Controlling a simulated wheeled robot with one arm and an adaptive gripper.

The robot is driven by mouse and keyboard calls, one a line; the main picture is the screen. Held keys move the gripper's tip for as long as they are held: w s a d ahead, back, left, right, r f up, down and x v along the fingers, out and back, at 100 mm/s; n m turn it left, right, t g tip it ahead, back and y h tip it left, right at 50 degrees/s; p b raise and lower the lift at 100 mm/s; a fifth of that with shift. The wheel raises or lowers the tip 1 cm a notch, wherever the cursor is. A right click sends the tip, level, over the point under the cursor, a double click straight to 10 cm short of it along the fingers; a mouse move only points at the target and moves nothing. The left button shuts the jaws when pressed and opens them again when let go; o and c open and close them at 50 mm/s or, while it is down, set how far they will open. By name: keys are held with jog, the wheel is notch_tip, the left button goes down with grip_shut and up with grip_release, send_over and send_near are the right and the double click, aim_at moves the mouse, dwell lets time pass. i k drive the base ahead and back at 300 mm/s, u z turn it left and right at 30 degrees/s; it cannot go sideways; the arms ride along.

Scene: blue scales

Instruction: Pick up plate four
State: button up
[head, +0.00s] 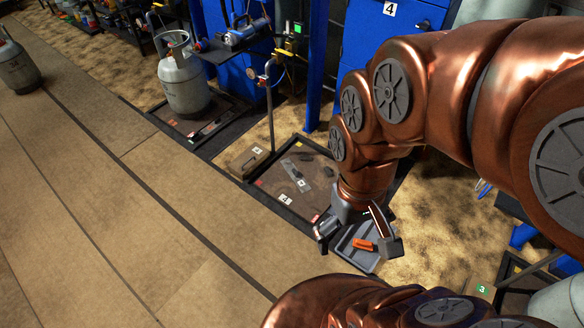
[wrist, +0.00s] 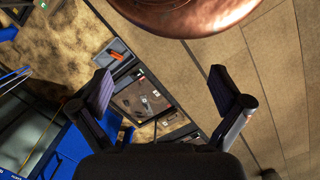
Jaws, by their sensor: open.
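A flat grey plate (head: 294,170) with a dark raised piece and a small white label lies on the dark floor of a framed square bay, left of my arm in the head view. The label seems to read 4, but it is small. In the wrist view the plate (wrist: 148,100) shows between the fingers, some distance beyond them. My gripper (head: 357,236) is open and empty, to the right of and nearer than the plate in the head view. Its two dark fingers also show spread in the wrist view (wrist: 164,91).
A grey tray (head: 350,262) with an orange piece (head: 363,244) shows behind my gripper. A post (head: 270,110) with a gauge stands at the bay's back edge. A grey gas cylinder (head: 184,80) stands further left. Blue cabinets (head: 365,40) stand behind. The tan floor at left is mostly clear.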

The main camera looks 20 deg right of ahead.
aim_at(301, 184)
jog(key=u, duration=0.55)
jog(key=k, duration=1.3)
jog(key=u, duration=0.8)
jog(key=i, duration=3)
jog(key=z, duration=0.7)
jog(key=i, duration=1.05)
jog(key=z, duration=1.75)
jog(key=i, duration=0.75)
jog(key=z, duration=0.6)
